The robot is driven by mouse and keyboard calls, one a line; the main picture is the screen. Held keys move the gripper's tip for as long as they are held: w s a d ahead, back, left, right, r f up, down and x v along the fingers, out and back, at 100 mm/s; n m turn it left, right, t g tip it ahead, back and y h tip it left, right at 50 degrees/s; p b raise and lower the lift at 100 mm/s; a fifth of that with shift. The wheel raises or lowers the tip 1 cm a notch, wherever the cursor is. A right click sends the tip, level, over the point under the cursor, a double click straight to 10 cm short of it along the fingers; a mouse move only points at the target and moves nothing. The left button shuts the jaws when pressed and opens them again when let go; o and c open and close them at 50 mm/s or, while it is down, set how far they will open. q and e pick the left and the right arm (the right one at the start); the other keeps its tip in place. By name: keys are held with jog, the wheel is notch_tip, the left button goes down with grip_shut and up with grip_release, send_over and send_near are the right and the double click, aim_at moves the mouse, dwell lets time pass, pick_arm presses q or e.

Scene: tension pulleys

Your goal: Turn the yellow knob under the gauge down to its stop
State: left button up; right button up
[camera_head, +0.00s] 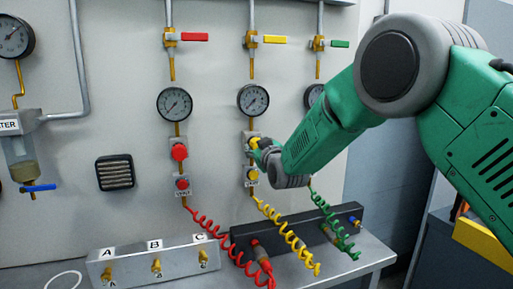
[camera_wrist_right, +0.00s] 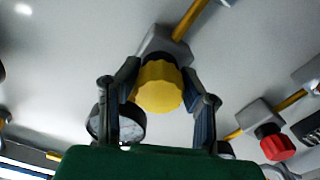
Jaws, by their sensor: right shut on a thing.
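The yellow knob (camera_head: 254,142) sits on the panel under the middle gauge (camera_head: 253,99). My right gripper (camera_head: 258,150) is at the knob and partly covers it in the head view. In the right wrist view the ribbed yellow knob (camera_wrist_right: 159,86) is between the two fingers of my right gripper (camera_wrist_right: 162,95), which is shut on it. The gauge's dial is too small to read exactly. My left gripper is not in view.
Below is a smaller yellow button (camera_head: 252,174). To the left are a red knob (camera_head: 180,152) and its gauge (camera_head: 174,104). Coiled red (camera_head: 222,235), yellow (camera_head: 287,233) and green (camera_head: 334,225) hoses hang toward the bench. A block labelled A, B, C (camera_head: 135,270) stands on it.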

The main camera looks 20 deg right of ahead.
jog(key=n, duration=0.3)
jog(key=shift+f, duration=0.1)
jog(key=shift+n+b, duration=0.85)
jog(key=shift+n, duration=1.05)
jog(key=o, duration=1.2)
